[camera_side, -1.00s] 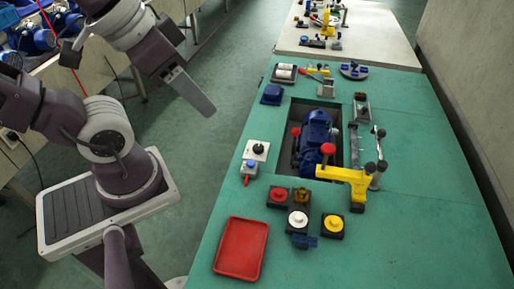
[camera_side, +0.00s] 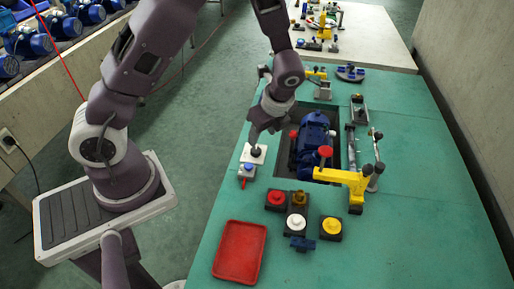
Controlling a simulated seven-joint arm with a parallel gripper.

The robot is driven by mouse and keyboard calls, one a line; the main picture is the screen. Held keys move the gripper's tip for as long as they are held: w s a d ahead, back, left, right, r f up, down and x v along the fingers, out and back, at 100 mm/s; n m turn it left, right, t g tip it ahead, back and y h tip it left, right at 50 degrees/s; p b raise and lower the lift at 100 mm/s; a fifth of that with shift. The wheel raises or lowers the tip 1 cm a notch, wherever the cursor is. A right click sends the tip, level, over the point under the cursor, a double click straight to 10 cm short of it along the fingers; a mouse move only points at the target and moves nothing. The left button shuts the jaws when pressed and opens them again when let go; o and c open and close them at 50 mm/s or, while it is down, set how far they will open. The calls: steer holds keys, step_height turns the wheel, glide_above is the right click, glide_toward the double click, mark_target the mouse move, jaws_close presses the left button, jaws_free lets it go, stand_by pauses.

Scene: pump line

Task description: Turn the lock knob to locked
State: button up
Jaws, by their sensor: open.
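The lock knob appears to be the small black knob (camera_side: 256,153) on a white square plate (camera_side: 246,158) at the table's left edge. My gripper (camera_side: 254,146) points down right at the knob, with its fingertips at or just above it. The fingers are open. They partly cover the knob, so I cannot tell whether they touch it or which way it is turned.
A grey box with a blue button (camera_side: 247,170) sits just in front of the plate. A blue pump motor (camera_side: 313,135) lies in a recess to the right, beside a yellow clamp (camera_side: 345,178). Round buttons and a red tray (camera_side: 240,252) are nearer; the front right is clear.

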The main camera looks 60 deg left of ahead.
mark_target(256, 150)
steer(key=shift+m, duration=0.5)
steer(key=x, duration=0.9)
jaws_close()
